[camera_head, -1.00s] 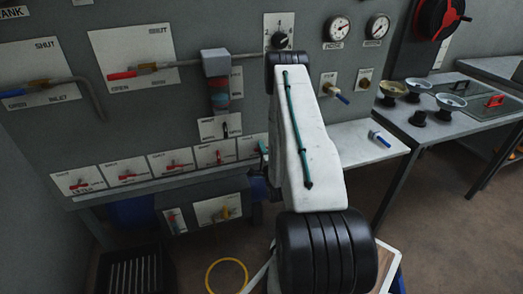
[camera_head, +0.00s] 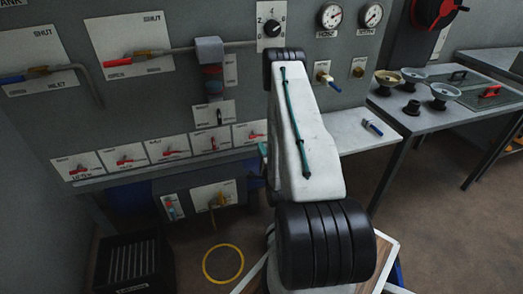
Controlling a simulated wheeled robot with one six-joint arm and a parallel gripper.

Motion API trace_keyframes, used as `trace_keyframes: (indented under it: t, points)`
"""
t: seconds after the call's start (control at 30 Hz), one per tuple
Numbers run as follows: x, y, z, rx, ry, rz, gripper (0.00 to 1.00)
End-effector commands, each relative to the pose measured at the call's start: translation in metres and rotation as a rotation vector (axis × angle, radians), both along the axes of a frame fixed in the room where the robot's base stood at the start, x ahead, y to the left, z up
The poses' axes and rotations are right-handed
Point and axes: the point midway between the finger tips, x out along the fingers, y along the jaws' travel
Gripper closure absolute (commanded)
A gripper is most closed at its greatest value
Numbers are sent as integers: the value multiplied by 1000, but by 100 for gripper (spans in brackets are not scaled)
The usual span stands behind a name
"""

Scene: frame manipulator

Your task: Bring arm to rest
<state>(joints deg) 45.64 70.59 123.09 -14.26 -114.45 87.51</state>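My arm (camera_head: 310,150) rises from the bottom centre of the head view, a white link between black ribbed joints. Its upper joint (camera_head: 284,68) is in front of the grey panel. My gripper cannot be made out; it is hidden behind the arm or out of the frame, so whether it holds anything does not show.
A grey panel (camera_head: 150,105) with valves, gauges and a row of red-handled switches stands ahead. A narrow shelf (camera_head: 352,135) holds a blue-handled item (camera_head: 373,127). A table with bowls (camera_head: 445,95) stands right. A black crate (camera_head: 132,262) and yellow ring (camera_head: 223,263) are on the floor.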

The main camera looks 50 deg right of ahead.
Motion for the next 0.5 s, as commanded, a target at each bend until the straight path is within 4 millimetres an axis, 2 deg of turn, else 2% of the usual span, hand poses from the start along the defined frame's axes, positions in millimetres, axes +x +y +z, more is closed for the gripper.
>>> trace_keyframes:
  t: [0.4, 0.5]
  points:
    - [0, 0, -1, -17, 18, -5, 80]
    - [3, -1, -22, -31, 147, -11, 80]
